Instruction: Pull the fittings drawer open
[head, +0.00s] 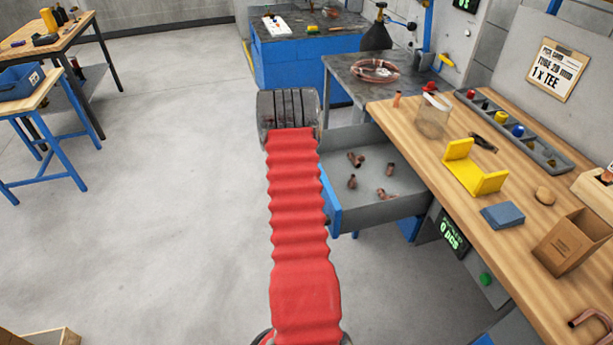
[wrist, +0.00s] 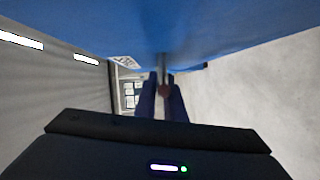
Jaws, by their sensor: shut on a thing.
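The fittings drawer (head: 372,211) is pulled out from under the wooden bench, a grey tray with several copper fittings (head: 356,160) lying in it. Its blue front (head: 334,212) faces my red arm, which hides part of it. In the wrist view the blue front (wrist: 90,22) fills the top. My gripper (wrist: 163,88) shows there with its two dark fingers shut on the drawer handle (wrist: 162,62), which stands out from that front. The head view does not show my fingers; my arm covers them.
The wooden bench (head: 500,255) at right carries a yellow bracket (head: 472,172), a blue block (head: 503,215) and a cardboard box (head: 568,243). A grey table (head: 350,72) with a copper coil stands behind the drawer.

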